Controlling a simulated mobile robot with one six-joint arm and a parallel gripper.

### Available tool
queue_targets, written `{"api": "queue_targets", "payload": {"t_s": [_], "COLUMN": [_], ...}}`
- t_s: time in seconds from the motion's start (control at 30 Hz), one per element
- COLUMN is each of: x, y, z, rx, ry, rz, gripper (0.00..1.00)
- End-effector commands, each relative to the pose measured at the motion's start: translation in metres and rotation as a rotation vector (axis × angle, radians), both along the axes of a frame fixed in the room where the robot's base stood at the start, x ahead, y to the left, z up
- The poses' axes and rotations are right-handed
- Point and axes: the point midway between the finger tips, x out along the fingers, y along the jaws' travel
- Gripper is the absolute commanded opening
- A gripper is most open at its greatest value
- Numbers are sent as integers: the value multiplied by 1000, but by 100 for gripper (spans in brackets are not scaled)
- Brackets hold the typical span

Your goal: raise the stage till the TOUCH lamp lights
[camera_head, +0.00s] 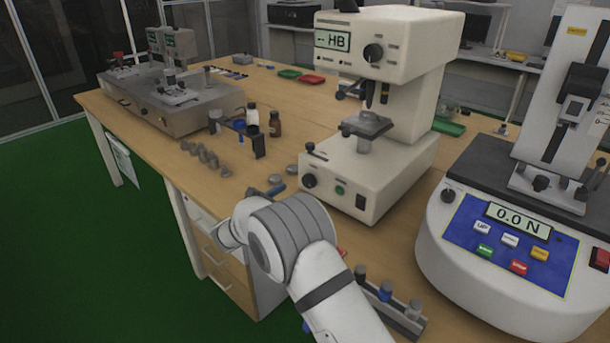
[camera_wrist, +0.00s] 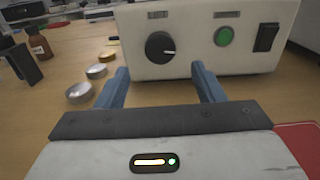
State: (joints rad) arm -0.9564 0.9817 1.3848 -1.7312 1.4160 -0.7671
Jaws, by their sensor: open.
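The white hardness tester (camera_head: 380,110) shows "-- HB" on its display. Its grey stage (camera_head: 368,125) sits below the dark indenter (camera_head: 370,95), with a visible gap between them. The small marks under the display are too small to tell which is the TOUCH lamp or whether one is lit. The base front carries a black knob (camera_wrist: 160,47), a green button (camera_wrist: 223,37) and a black switch (camera_wrist: 266,37). My gripper (camera_wrist: 160,75) is open and empty, its blue fingers in front of the panel, either side of and below the black knob. In the head view my arm partly hides it.
Grey discs (camera_wrist: 79,92) lie left of my gripper. Brown bottles (camera_head: 275,124) stand behind. A force tester (camera_head: 500,235) reading 0.0 N stands to the right. A rack of small cylinders (camera_head: 386,292) lies beside my arm. A red flat thing (camera_wrist: 302,140) is at my gripper's right.

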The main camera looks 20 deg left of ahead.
Motion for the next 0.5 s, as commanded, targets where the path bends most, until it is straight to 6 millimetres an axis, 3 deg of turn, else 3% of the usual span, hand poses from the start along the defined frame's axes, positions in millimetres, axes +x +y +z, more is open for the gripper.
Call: {"api": "queue_targets", "payload": {"t_s": [0.3,0.5], "x": [45,65], "y": [-20,-27], "z": [-1,0], "rx": [3,4], "ry": [-1,-2], "rz": [-4,-2], "gripper": [62,62]}}
